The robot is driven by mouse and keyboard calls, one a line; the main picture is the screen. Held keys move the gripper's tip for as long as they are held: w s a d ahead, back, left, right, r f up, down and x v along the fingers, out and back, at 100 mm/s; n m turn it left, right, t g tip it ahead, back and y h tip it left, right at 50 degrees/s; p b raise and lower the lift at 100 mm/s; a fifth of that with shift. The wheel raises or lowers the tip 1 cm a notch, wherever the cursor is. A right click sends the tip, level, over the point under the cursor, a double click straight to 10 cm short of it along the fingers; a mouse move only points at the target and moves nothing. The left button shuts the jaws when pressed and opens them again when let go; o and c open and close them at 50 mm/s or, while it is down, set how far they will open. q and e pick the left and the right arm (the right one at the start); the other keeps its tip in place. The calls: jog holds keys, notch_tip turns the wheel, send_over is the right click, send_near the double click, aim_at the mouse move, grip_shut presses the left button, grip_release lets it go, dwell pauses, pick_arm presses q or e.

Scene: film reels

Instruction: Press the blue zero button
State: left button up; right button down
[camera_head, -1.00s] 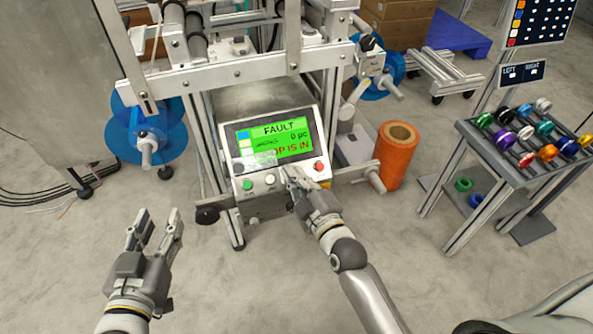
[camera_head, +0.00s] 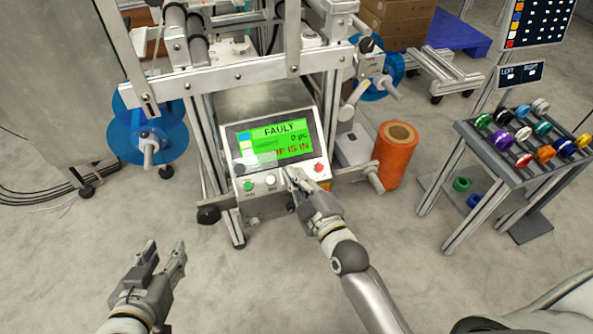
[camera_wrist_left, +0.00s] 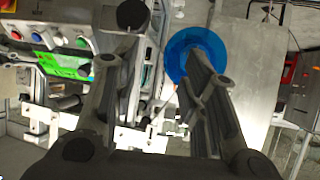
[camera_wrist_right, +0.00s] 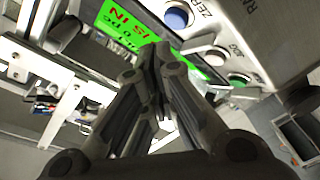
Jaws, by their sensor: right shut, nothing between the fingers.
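The blue zero button (camera_wrist_right: 177,17) sits on the sloped control panel, beside its ZERO label in the right wrist view. In the head view my right gripper hides it. My right gripper (camera_head: 291,174) is shut and empty, with its tips over the lower panel between the white button (camera_head: 270,180) and the red button (camera_head: 318,168). In the right wrist view its closed fingertips (camera_wrist_right: 154,55) appear below and left of the blue button; whether they touch the panel cannot be told. My left gripper (camera_head: 163,254) is open and empty, low in front of the machine at left.
The green screen (camera_head: 275,140) reads FAULT, 0 pc and a partly covered red line. A green button (camera_head: 248,186) is at the panel's left. An orange roll (camera_head: 396,155) stands right of the machine, and a rack (camera_head: 480,165) of coloured reels stands farther right.

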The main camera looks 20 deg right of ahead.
pick_arm(q)
jog(key=s+a+f+g+y+p, duration=0.1)
jog(key=s+a+f+g+p, duration=0.1)
jog(key=s, duration=0.4)
jog(key=s+a+f+g+y+p, duration=0.1)
jog(key=s+a+f+g+p, duration=0.1)
jog(key=s+f+g, duration=0.2)
jog(key=shift+s+a+g, duration=0.3)
jog(key=shift+s+g, duration=0.9)
jog(key=shift+s, duration=0.6)
pick_arm(e)
jog(key=shift+s+r, duration=1.6)
jog(key=shift+s, duration=0.05)
